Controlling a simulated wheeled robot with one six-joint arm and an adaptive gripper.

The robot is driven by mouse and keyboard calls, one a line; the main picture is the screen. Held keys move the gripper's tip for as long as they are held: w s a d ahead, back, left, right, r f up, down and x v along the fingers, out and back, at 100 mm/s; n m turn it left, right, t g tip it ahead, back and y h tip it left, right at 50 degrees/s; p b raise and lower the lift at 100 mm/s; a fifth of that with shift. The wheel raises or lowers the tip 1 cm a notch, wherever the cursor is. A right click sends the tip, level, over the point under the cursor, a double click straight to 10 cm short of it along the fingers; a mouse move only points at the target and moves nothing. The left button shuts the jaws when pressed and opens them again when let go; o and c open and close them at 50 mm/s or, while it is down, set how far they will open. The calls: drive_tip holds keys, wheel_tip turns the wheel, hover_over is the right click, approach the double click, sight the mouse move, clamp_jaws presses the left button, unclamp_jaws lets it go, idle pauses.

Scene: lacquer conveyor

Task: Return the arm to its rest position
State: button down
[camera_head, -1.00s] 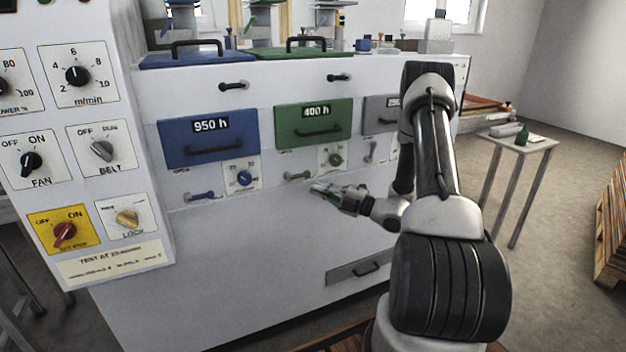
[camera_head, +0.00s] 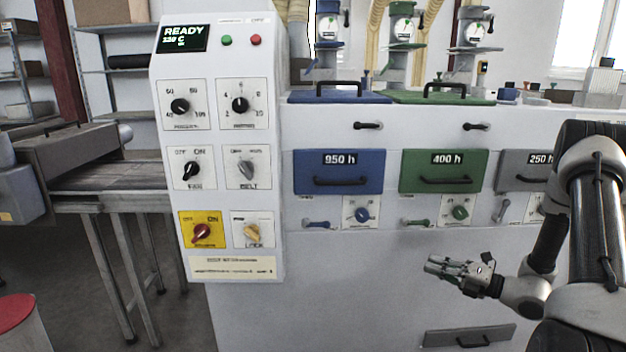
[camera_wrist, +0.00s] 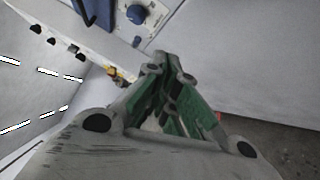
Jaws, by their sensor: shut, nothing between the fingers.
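My gripper (camera_head: 432,265) is in front of the white machine (camera_head: 330,270), below the green 400 h drawer (camera_head: 445,172). It points to the left in the head view, with clear space between it and the knobs above. The fingers are closed together and hold nothing. In the wrist view the gripper (camera_wrist: 160,62) shows its green-sided fingers meeting near the middle. My arm is bent and comes in from the right edge of the head view, where part of it is cut off.
The control panel (camera_head: 222,150) has a READY display and several knobs. A blue 950 h drawer (camera_head: 340,172) and a grey 250 h drawer (camera_head: 520,170) flank the green one. A low handled panel (camera_head: 470,336) sits beneath my gripper. A conveyor (camera_head: 100,170) stands at left.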

drive_tip(key=s+a+r+n+g+h, duration=0.15)
drive_tip(key=s+r+n+g, duration=0.25)
drive_tip(key=s+n+g, duration=0.5)
drive_tip(key=s+r+n+g+h, duration=0.35)
drive_tip(key=s+n, duration=0.85)
drive_tip(key=n, duration=0.4)
drive_tip(key=s+d+r+n+h, duration=0.5)
drive_tip(key=r+n+h, duration=0.3)
drive_tip(key=r+n, duration=0.35)
wheel_tip(320, 180, up, 8)
drive_tip(key=s+a+n+t+h, duration=0.1)
drive_tip(key=s+a+n+t, duration=0.1)
drive_tip(key=t, duration=0.3)
drive_tip(key=shift+a+n, duration=0.4)
drive_tip(key=shift+n, duration=0.45)
